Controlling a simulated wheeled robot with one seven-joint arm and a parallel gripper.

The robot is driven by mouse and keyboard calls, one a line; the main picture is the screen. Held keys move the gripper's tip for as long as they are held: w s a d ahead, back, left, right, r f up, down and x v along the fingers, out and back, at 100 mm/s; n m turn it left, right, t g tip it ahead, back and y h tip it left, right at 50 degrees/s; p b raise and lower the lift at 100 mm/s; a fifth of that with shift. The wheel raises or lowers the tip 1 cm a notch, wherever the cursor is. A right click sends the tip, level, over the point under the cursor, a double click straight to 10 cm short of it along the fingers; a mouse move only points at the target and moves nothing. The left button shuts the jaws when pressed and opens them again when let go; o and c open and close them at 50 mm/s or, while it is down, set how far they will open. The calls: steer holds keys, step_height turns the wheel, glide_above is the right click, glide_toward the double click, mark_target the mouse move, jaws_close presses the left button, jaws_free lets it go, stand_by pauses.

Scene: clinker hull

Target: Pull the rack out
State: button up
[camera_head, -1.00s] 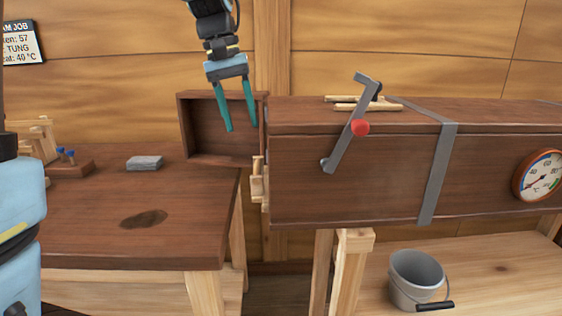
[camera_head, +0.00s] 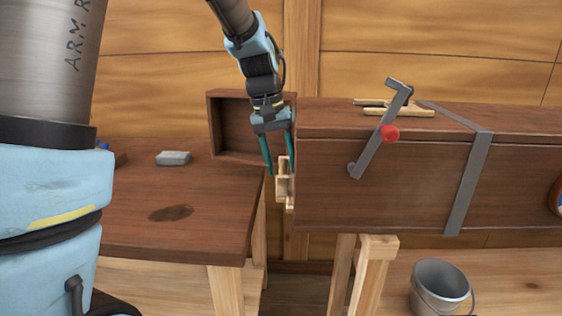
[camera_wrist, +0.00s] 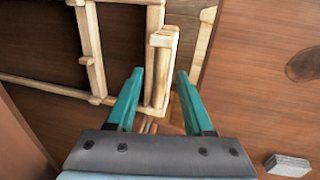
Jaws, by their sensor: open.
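The rack (camera_head: 284,188) is a pale wooden frame whose end sticks out of the left end of a long dark brown box (camera_head: 400,180). My gripper (camera_head: 280,168) is at that end, pointing down, with its teal fingers open. In the wrist view, an upright pale bar of the rack (camera_wrist: 160,75) lies between the spread fingers of my gripper (camera_wrist: 159,74), with a gap visible on the right side. I cannot tell whether the left finger touches it. Most of the rack is hidden inside the box.
A brown workbench (camera_head: 190,235) stands left, holding a grey block (camera_head: 173,158) and an open-fronted brown box (camera_head: 228,96). A grey lever (camera_head: 375,140) with a red knob and a grey strap (camera_head: 468,185) are on the long box. A bucket (camera_head: 440,285) sits lower right.

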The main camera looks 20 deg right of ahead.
jaws_close()
stand_by(0.3)
stand_by(1.1)
